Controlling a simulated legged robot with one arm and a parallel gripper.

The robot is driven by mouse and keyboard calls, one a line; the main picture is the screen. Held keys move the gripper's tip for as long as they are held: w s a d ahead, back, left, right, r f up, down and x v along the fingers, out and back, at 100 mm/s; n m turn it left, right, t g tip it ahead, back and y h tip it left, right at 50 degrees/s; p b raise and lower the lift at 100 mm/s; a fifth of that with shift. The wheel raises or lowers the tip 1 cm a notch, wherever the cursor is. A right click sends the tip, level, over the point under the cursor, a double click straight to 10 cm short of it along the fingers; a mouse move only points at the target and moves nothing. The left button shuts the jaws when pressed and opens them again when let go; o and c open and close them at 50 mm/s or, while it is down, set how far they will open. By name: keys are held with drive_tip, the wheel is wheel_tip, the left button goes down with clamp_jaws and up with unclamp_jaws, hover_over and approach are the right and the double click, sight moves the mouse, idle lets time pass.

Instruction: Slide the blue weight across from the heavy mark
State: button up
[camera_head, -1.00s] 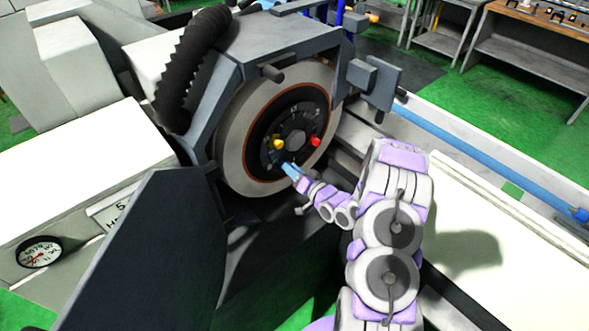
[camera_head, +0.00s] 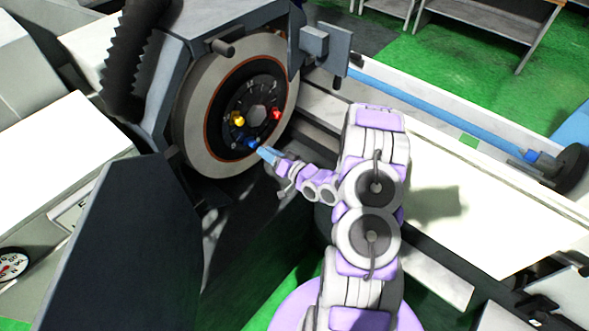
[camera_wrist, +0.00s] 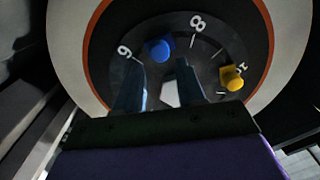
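The blue weight (camera_head: 253,144) sits low on the dark face of the grinding wheel flange (camera_head: 258,92). In the wrist view the blue weight (camera_wrist: 160,48) is a round knob beyond my fingertips, between their two lines. My gripper (camera_head: 264,152) points at it, just to its lower right in the head view. In the wrist view my gripper (camera_wrist: 160,72) is open, its two fingers apart with nothing visible held. A yellow weight (camera_head: 238,119) and a red weight (camera_head: 275,114) are on the same face. I cannot read a heavy mark for certain.
Light dial marks, including an 8 (camera_wrist: 197,22), ring the face. The grey wheel (camera_head: 192,118) surrounds it. A dark guard panel (camera_head: 120,255) stands at the left, and a pale machine table (camera_head: 445,185) lies at the right.

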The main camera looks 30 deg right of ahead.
drive_tip(key=v, duration=1.2)
drive_tip(key=shift+a, duration=0.1)
drive_tip(key=w+d+f+n+g+h+b, duration=0.1)
drive_tip(key=w+d+f+n+g+h, duration=0.2)
drive_tip(key=g, duration=0.4)
drive_tip(key=s+d+r+g+h+b, duration=0.2)
drive_tip(key=s+r+g+h, duration=0.3)
drive_tip(key=r, duration=0.5)
drive_tip(key=s+a+r+g+y+b, duration=0.1)
drive_tip(key=s+a+r+g, duration=0.2)
drive_tip(key=s+a, duration=0.8)
drive_tip(key=s+a+r+n+g+b, duration=0.1)
drive_tip(key=s+a+r+g, duration=0.2)
drive_tip(key=s, duration=1.4)
drive_tip(key=a+r, duration=0.3)
drive_tip(key=a, duration=0.4)
drive_tip(key=shift+s+a+r+g+y, duration=0.3)
drive_tip(key=shift+a+r+g+y, duration=0.1)
